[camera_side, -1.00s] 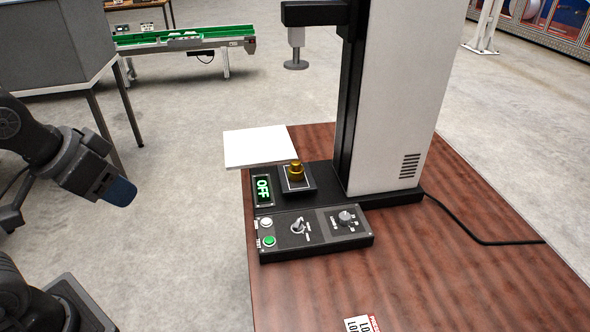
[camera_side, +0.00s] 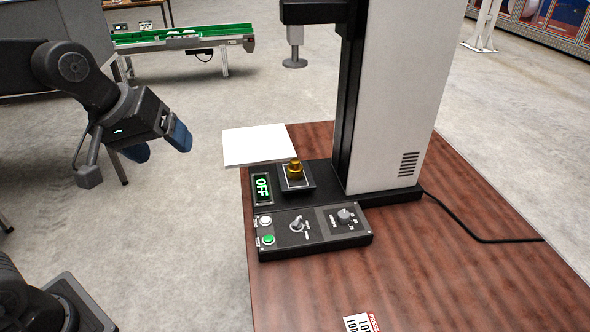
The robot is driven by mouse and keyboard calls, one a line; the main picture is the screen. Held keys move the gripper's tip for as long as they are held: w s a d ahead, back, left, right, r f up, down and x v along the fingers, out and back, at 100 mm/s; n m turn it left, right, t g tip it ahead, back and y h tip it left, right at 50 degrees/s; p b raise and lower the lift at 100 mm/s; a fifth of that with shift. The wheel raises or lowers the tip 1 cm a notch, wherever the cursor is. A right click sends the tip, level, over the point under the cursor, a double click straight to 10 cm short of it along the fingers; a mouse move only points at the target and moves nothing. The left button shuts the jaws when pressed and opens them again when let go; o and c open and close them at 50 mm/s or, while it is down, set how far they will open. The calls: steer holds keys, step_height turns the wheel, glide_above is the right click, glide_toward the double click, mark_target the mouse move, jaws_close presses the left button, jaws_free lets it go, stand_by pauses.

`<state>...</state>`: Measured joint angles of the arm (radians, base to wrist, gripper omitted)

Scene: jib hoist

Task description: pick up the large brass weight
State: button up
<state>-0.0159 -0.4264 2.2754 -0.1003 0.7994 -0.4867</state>
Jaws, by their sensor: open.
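One brass weight (camera_side: 295,170) shows. It stands upright on a small dark platform (camera_side: 297,185) at the foot of the white machine column, just off the near right corner of a white plate (camera_side: 258,147). I cannot tell from this view whether it is the large one. My gripper (camera_side: 160,148) is open and empty, with its blue fingertips apart. It is in the air left of the white plate, clear of the table and the weight.
A control box (camera_side: 314,233) with buttons and knobs sits before the platform, beside a display (camera_side: 262,189) reading OFF. A dark press head (camera_side: 295,62) hangs above. The white column (camera_side: 402,100) stands right. The table front (camera_side: 420,285) is mostly bare, with a label near its edge.

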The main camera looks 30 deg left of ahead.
steer(key=w+f+n, duration=0.2)
steer(key=w+n, duration=0.6)
steer(key=w, duration=0.5)
steer(key=n+h, duration=0.1)
steer(key=n, duration=1.4)
glide_toward(294, 162)
steer(key=x, duration=0.5)
steer(key=shift+w+a+f, duration=0.25)
steer(key=shift+a+f, duration=0.05)
steer(key=shift+a, duration=0.05)
steer(key=shift+d+x, duration=0.15)
steer(key=shift+x, duration=1.35)
steer(key=shift+d+x, duration=0.2)
steer(key=shift+x, duration=1.25)
steer(key=shift+s, duration=0.15)
steer(key=c, duration=1.2)
steer(key=shift+r+t, duration=0.1)
steer(key=shift+t, duration=0.2)
steer(key=shift+c, duration=0.7)
